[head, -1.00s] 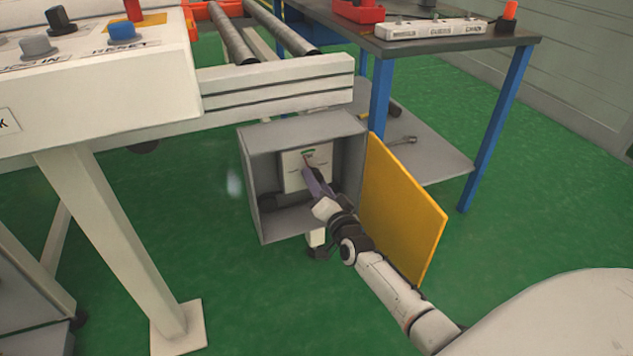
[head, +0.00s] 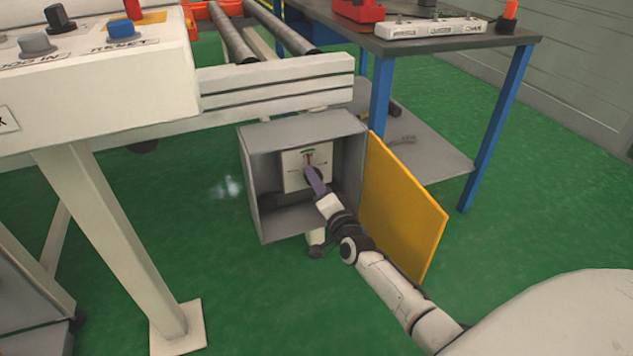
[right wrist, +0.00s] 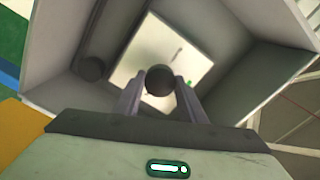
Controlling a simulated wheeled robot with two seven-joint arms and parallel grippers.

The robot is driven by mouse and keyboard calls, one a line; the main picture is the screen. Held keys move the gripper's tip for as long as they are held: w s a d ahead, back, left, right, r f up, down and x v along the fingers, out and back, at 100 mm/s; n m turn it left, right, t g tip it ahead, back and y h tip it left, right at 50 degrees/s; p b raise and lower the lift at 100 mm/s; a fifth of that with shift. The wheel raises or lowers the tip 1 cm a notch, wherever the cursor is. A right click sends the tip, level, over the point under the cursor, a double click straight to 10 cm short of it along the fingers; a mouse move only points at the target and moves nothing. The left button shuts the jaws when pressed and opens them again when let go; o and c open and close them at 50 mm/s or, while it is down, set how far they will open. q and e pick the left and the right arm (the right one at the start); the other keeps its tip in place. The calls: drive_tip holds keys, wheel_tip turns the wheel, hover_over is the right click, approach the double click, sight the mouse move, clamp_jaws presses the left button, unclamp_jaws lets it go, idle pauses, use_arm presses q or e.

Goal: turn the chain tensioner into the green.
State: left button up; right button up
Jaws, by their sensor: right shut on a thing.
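The chain tensioner is a white panel (head: 293,165) at the back of an open grey box (head: 255,190) under the machine frame. A green arc (head: 308,149) marks the panel's top, and a small reddish pointer (head: 308,158) below it looks nearly upright, towards the arc; its exact tip is too small to tell. My right gripper (head: 312,175) reaches into the box in front of the panel. In the right wrist view its two fingers (right wrist: 160,92) are shut on a round dark knob (right wrist: 160,79), with the panel (right wrist: 150,48) behind it. My left gripper is out of view.
The yellow door (head: 405,210) stands open just right of my arm. A blue-legged table (head: 500,125) stands behind, and a white frame leg (head: 105,235) is at left. Green floor is clear in front.

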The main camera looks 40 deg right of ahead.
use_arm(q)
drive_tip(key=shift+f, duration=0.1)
use_arm(e)
drive_tip(key=o, duration=1.1)
drive_tip(key=shift+c, duration=0.2)
use_arm(q)
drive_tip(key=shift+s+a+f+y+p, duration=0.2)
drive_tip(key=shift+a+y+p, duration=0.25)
drive_tip(key=shift+p, duration=0.55)
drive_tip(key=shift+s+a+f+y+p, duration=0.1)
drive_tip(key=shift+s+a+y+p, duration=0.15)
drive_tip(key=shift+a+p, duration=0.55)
use_arm(e)
drive_tip(key=v, duration=1)
drive_tip(key=shift+s, duration=0.25)
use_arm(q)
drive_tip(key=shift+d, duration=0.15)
